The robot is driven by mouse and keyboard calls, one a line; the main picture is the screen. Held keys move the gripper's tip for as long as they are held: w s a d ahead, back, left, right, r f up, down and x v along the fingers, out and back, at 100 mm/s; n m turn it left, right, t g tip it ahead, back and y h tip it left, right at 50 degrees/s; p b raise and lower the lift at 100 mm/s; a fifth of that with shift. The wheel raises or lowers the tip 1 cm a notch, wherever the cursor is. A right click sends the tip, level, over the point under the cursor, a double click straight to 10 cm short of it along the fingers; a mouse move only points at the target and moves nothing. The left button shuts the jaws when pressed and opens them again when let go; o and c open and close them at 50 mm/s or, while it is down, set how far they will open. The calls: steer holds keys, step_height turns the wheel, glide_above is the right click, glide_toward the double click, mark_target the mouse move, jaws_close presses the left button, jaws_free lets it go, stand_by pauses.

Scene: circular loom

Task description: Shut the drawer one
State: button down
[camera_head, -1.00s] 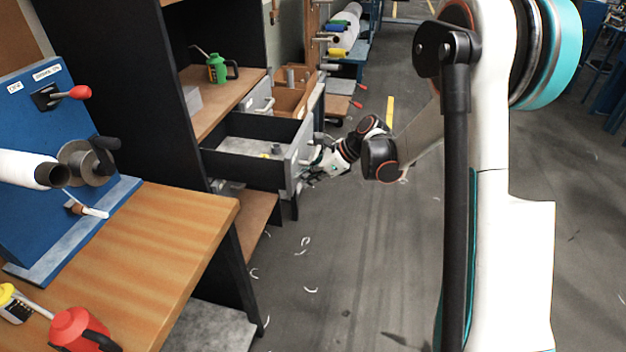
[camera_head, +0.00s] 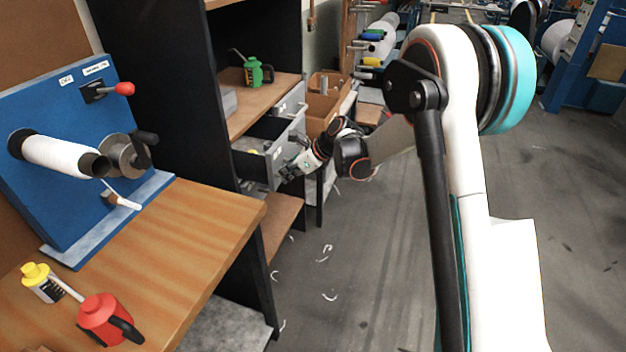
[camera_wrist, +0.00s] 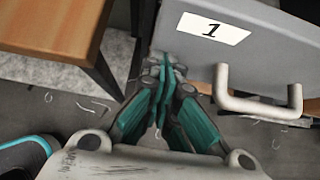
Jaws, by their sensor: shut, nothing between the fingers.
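Drawer one (camera_head: 277,158) is a grey-fronted drawer in the dark cabinet, partly open, with some of its inside showing in the head view. In the wrist view its front (camera_wrist: 262,62) carries a white label (camera_wrist: 212,28) with a "1" and a pale bar handle (camera_wrist: 258,104). My gripper (camera_head: 288,172) is at the drawer's front. In the wrist view my gripper (camera_wrist: 165,72) is shut and empty, its fingertips at the lower left part of the front, left of the handle. I cannot tell whether they touch it.
A wooden bench (camera_head: 190,235) with a blue machine (camera_head: 80,160) and a red oil can (camera_head: 105,318) stands at the left. A green can (camera_head: 254,72) sits on the cabinet shelf. Another open drawer or box (camera_head: 322,108) is behind drawer one.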

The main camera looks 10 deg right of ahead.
mark_target(252, 165)
steer(key=w+a, duration=0.2)
steer(key=a, duration=0.1)
steer(key=w+a, duration=0.1)
steer(key=a, duration=0.2)
steer(key=w+a, duration=0.2)
steer(key=a, duration=0.1)
steer(key=shift+w+a, duration=0.3)
steer(key=shift+a, duration=0.05)
steer(key=shift+a+r, duration=0.1)
